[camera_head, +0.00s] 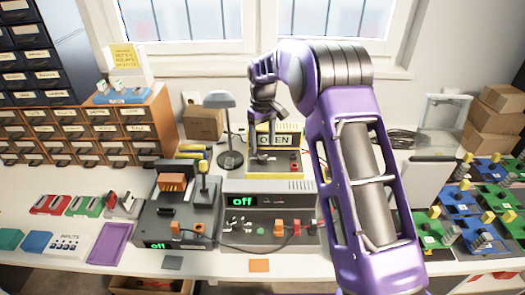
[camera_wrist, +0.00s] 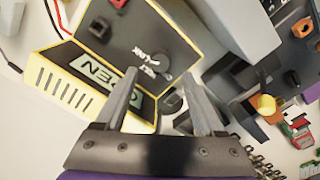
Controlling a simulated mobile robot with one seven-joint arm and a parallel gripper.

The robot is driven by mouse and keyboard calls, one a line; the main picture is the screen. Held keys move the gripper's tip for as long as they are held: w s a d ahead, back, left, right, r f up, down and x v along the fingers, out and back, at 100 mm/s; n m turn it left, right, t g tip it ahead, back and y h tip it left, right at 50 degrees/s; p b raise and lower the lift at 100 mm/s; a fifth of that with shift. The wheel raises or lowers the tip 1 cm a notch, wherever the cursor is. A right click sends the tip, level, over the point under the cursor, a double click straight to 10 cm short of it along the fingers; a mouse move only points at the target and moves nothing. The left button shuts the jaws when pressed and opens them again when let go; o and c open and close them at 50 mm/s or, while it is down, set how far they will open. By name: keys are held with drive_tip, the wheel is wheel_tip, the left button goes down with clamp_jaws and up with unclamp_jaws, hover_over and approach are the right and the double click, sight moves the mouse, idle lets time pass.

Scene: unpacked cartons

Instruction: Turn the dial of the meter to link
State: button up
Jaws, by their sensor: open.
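The meter (camera_head: 290,184) is a yellow box with a dark face on the bench. Its display (camera_head: 287,139) reads OPEN, with a letter partly hidden by my gripper in the head view. In the wrist view, the meter (camera_wrist: 60,52) is tilted and its display (camera_wrist: 100,85) shows upside down. The dark round dial (camera_wrist: 155,62) is on its face, beside small white lettering that I cannot fully read. My gripper (camera_head: 260,152) is open above the meter. In the wrist view, its fingertips (camera_wrist: 159,76) are apart, one to each side of the dial; contact is unclear.
A grey unit (camera_head: 243,202) reading "off" stands below the meter, with plugs and cables before it. A dark unit with a lever (camera_head: 203,190) stands to the left, and a grey lamp (camera_head: 219,100) behind. Coloured modules (camera_head: 462,232) crowd the right.

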sight(262, 157)
wheel_tip(262, 157, up, 12)
drive_tip(key=shift+r+p, duration=0.25)
drive_tip(key=shift+p, duration=0.2)
